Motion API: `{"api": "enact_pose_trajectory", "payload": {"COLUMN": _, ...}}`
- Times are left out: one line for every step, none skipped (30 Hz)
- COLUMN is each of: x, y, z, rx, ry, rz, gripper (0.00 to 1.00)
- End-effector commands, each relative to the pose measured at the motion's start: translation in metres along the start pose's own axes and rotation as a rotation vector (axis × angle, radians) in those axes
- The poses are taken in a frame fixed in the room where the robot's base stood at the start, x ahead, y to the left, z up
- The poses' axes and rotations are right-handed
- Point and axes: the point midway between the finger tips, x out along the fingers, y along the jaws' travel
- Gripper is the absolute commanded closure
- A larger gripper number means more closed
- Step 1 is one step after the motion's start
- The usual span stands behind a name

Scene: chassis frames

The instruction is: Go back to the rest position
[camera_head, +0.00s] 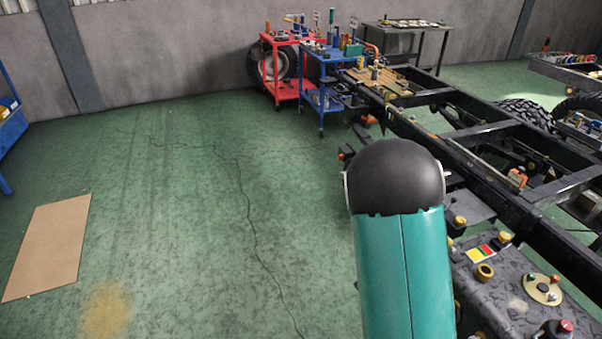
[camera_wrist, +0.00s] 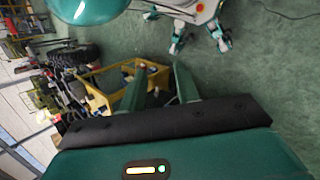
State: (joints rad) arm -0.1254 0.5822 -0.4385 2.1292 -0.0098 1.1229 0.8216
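My gripper (camera_wrist: 158,72) shows in the wrist view with its two green fingers apart. Nothing is held between them; the floor and part of a yellow frame show beyond. In the head view my teal arm with its black rounded joint rises at the lower middle right, and the gripper itself is not visible there. In the wrist view my own white and teal body and legs show at the top.
A black chassis frame (camera_head: 484,129) runs along the right. A blue cart (camera_head: 321,57) and a red cart (camera_head: 284,89) stand at its far end. A yellow frame (camera_wrist: 97,71) holding parts lies near the fingers' line of sight. Cardboard (camera_head: 47,246) lies left; the green floor between is clear.

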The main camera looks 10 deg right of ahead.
Motion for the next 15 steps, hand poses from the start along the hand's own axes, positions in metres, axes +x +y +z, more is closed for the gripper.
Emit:
{"api": "enact_pose_trajectory", "payload": {"x": -0.014, "y": 0.002, "z": 0.008, "rx": -0.045, "ry": 0.013, "rz": -0.053, "gripper": 0.68}}
{"api": "enact_pose_trajectory", "payload": {"x": -0.022, "y": 0.002, "z": 0.012, "rx": -0.074, "ry": 0.021, "rz": -0.08, "gripper": 0.68}}
{"api": "enact_pose_trajectory", "payload": {"x": -0.031, "y": 0.003, "z": 0.018, "rx": -0.112, "ry": 0.034, "rz": -0.115, "gripper": 0.68}}
{"api": "enact_pose_trajectory", "payload": {"x": -0.038, "y": 0.004, "z": 0.022, "rx": -0.142, "ry": 0.046, "rz": -0.143, "gripper": 0.68}}
{"api": "enact_pose_trajectory", "payload": {"x": -0.045, "y": 0.005, "z": 0.027, "rx": -0.171, "ry": 0.058, "rz": -0.169, "gripper": 0.68}}
{"api": "enact_pose_trajectory", "payload": {"x": -0.054, "y": 0.008, "z": 0.033, "rx": -0.208, "ry": 0.075, "rz": -0.203, "gripper": 0.68}}
{"api": "enact_pose_trajectory", "payload": {"x": -0.061, "y": 0.01, "z": 0.038, "rx": -0.237, "ry": 0.089, "rz": -0.228, "gripper": 0.68}}
{"api": "enact_pose_trajectory", "payload": {"x": -0.068, "y": 0.012, "z": 0.042, "rx": -0.266, "ry": 0.104, "rz": -0.253, "gripper": 0.68}}
{"api": "enact_pose_trajectory", "payload": {"x": -0.077, "y": 0.015, "z": 0.048, "rx": -0.302, "ry": 0.125, "rz": -0.286, "gripper": 0.68}}
{"api": "enact_pose_trajectory", "payload": {"x": -0.083, "y": 0.017, "z": 0.053, "rx": -0.33, "ry": 0.143, "rz": -0.31, "gripper": 0.68}}
{"api": "enact_pose_trajectory", "payload": {"x": -0.09, "y": 0.02, "z": 0.057, "rx": -0.358, "ry": 0.161, "rz": -0.334, "gripper": 0.68}}
{"api": "enact_pose_trajectory", "payload": {"x": -0.098, "y": 0.024, "z": 0.064, "rx": -0.395, "ry": 0.186, "rz": -0.363, "gripper": 0.68}}
{"api": "enact_pose_trajectory", "payload": {"x": -0.104, "y": 0.027, "z": 0.069, "rx": -0.421, "ry": 0.206, "rz": -0.385, "gripper": 0.68}}
{"api": "enact_pose_trajectory", "payload": {"x": -0.11, "y": 0.03, "z": 0.073, "rx": -0.448, "ry": 0.228, "rz": -0.407, "gripper": 0.68}}
{"api": "enact_pose_trajectory", "payload": {"x": -0.118, "y": 0.034, "z": 0.08, "rx": -0.484, "ry": 0.258, "rz": -0.435, "gripper": 0.68}}
